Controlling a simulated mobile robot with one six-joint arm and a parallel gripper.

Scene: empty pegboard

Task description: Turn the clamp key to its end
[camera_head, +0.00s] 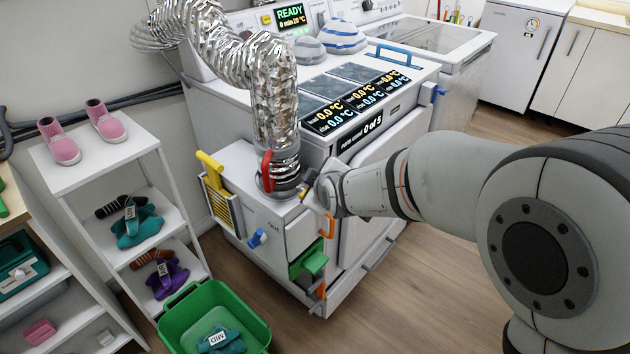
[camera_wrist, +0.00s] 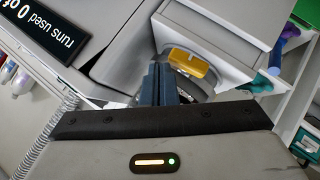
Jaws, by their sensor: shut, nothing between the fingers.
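A silver flexible duct (camera_head: 272,100) comes down onto a collar on top of the white machine. A red upright piece (camera_head: 267,170) sits at the collar's left side and looks like part of the clamp; I cannot make out the key for certain. My gripper (camera_head: 309,192) is just right of the collar. In the wrist view its dark fingers (camera_wrist: 166,82) are together and empty. Beside them is a yellow-orange piece (camera_wrist: 192,66) in front of a grey round part, partly hidden by my gripper. I cannot tell whether the fingers touch it.
The machine has a blue knob (camera_head: 257,238), an orange handle (camera_head: 328,227) and a green drawer piece (camera_head: 309,262). A green bin (camera_head: 178,328) stands on the floor, with a white shelf (camera_head: 92,172) at left. Open floor lies to the right.

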